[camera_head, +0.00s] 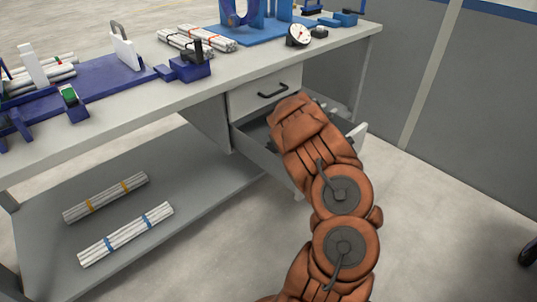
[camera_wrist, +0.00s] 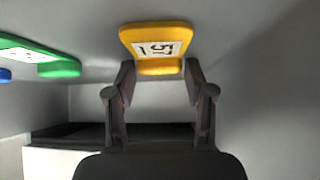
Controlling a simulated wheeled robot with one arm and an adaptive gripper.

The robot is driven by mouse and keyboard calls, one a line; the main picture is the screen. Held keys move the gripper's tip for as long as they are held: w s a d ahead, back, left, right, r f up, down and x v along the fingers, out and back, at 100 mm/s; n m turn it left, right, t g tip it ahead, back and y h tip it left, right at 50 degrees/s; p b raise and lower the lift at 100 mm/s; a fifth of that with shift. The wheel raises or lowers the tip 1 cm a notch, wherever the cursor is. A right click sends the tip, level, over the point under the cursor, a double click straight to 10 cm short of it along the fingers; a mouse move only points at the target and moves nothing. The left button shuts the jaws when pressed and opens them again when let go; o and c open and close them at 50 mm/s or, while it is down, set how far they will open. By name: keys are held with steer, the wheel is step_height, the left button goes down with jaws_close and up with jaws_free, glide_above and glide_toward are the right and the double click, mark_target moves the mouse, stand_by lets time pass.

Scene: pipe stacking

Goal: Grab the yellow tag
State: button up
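The yellow tag (camera_wrist: 158,66) lies in the upper middle of the wrist view, with a white label marked in black digits on it. My gripper (camera_wrist: 158,80) is open, and its two dark fingers point at the tag. The near edge of the tag sits between or just beyond the fingertips; I cannot tell whether they touch it. In the head view my orange-covered arm reaches into the open drawer (camera_head: 252,146) under the workbench, and it hides the gripper and the tag.
A green tag (camera_wrist: 58,70) and part of a blue one (camera_wrist: 5,75) lie left of the yellow tag. Drawer walls stand close around. Above is a closed drawer (camera_head: 265,93) and the workbench top (camera_head: 225,77). Pipe bundles (camera_head: 127,233) lie on the lower shelf.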

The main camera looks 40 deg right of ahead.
steer(key=c, duration=0.5)
steer(key=shift+r, duration=0.1)
